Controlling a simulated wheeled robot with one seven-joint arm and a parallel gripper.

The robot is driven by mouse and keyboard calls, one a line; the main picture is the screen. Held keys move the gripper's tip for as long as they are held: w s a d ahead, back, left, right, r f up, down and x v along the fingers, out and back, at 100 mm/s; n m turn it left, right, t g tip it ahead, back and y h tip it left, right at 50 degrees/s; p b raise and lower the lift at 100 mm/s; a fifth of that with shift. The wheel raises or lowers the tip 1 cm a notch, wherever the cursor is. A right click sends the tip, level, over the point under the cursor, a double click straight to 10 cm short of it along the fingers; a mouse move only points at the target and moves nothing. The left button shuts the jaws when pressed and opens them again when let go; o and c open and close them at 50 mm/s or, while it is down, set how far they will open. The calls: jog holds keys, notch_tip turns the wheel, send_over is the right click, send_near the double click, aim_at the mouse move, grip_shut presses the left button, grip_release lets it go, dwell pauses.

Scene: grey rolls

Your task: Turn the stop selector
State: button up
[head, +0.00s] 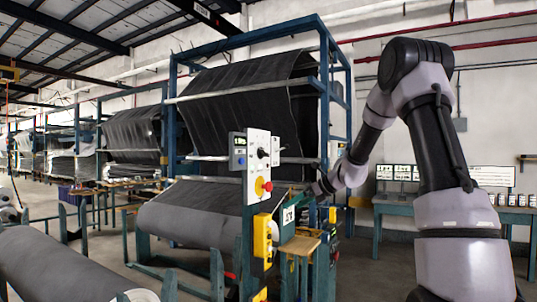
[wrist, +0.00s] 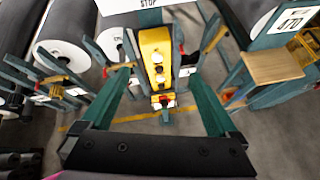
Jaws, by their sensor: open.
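A white control panel (head: 257,165) stands on a post in the head view. It carries a black selector knob (head: 262,153) and, below it, a red knob on a yellow base (head: 266,186). Part of a white plate lettered STOP (wrist: 150,4) shows at the top edge of the wrist view; I cannot tell which control it labels. My gripper (head: 318,187) is right of the panel, apart from it in the picture. In the wrist view my gripper (wrist: 159,78) is open, with its two green fingers wide apart and nothing held between them.
A yellow control box (head: 262,238) hangs below the panel; it also shows between my fingers in the wrist view (wrist: 155,52). A grey roll (head: 190,225) lies in a blue frame behind. A small wooden shelf (head: 300,246) juts out nearby. A bench (head: 400,208) stands right.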

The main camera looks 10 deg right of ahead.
aim_at(266, 152)
notch_tip(266, 152, up, 18)
jog(key=m+t+y, duration=0.3)
jog(key=y, duration=0.3)
jog(key=x, duration=1.1)
jog(key=shift+w+a+r, duration=0.15)
jog(key=shift+w+a, duration=0.1)
jog(key=shift+w, duration=0.05)
jog(key=c, duration=1.4)
